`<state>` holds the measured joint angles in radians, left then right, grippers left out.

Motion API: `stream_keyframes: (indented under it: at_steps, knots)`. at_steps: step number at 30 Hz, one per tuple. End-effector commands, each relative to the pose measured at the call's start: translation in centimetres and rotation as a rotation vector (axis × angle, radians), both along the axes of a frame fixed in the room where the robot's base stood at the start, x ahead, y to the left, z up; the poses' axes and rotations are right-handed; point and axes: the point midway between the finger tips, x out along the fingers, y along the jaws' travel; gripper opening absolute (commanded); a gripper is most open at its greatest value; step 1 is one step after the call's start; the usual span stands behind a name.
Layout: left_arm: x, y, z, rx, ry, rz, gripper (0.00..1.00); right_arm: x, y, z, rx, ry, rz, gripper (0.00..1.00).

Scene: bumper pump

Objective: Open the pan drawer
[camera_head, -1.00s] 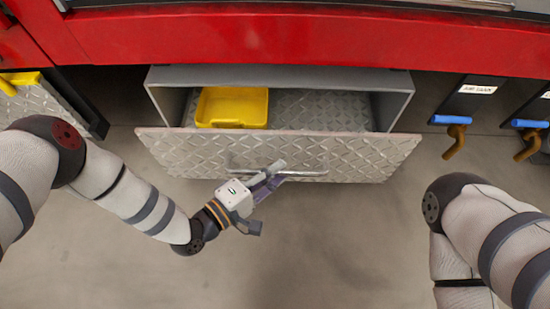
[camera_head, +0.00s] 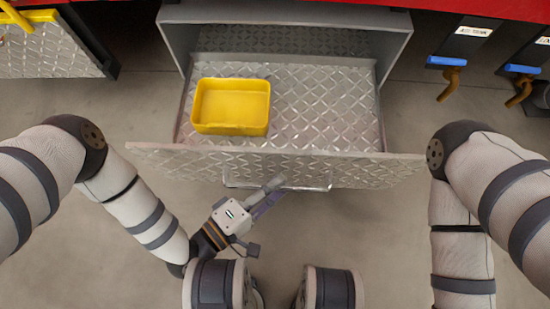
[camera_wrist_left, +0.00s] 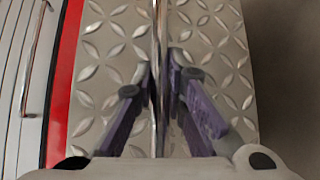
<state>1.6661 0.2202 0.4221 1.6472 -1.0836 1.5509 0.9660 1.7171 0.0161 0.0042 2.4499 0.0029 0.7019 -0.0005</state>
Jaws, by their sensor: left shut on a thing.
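The pan drawer (camera_head: 310,110) is pulled well out of its grey housing (camera_head: 285,13) under the red truck body. Its diamond-plate front (camera_head: 370,168) carries a metal bar handle (camera_head: 315,185). My left gripper (camera_head: 272,188) is at the middle of the handle, and in the left wrist view its purple fingers (camera_wrist_left: 162,85) are shut around the bar (camera_wrist_left: 160,40). A yellow tray (camera_head: 231,130) sits inside the drawer on the left. My right arm shows at the right, but its gripper is out of view.
A second diamond-plate panel (camera_head: 50,50) with a yellow item stands at the far left. Blue-handled valves (camera_head: 447,62) hang to the right of the drawer. The concrete floor in front is clear apart from my own body parts.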

Motion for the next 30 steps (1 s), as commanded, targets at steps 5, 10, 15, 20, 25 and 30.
stream_keyframes:
  at_steps: [5, 10, 15, 20, 25, 30]
  knots:
    - [-0.3, 0.0, 0.1, -0.004, 0.0, 0.001, 0.0, 0.0, 0.0, 0.0, 0.0, -0.002, 0.0, 0.4]
    - [-0.3, 0.0, 0.1, -0.004, 0.0, 0.001, 0.0, 0.0, 0.0, 0.0, 0.0, -0.002, 0.0, 0.4]
    - [-0.3, 0.0, 0.1, -0.003, -0.001, 0.001, 0.19, 0.0, 0.0, 0.0, 0.0, -0.001, 0.0, 0.4]
    - [-0.3, 0.0, 0.1, -0.002, -0.001, 0.0, 0.33, 0.0, 0.0, 0.0, 0.0, -0.001, 0.0, 0.4]
    - [-0.3, 0.0, 0.1, -0.002, -0.001, 0.0, 0.33, 0.0, 0.0, 0.0, 0.0, -0.001, 0.0, 0.4]
    - [-0.2, 0.0, 2.3, -0.004, 0.0, 0.001, 0.33, 0.0, 0.0, 0.0, 0.0, -0.001, 0.0, 0.4]
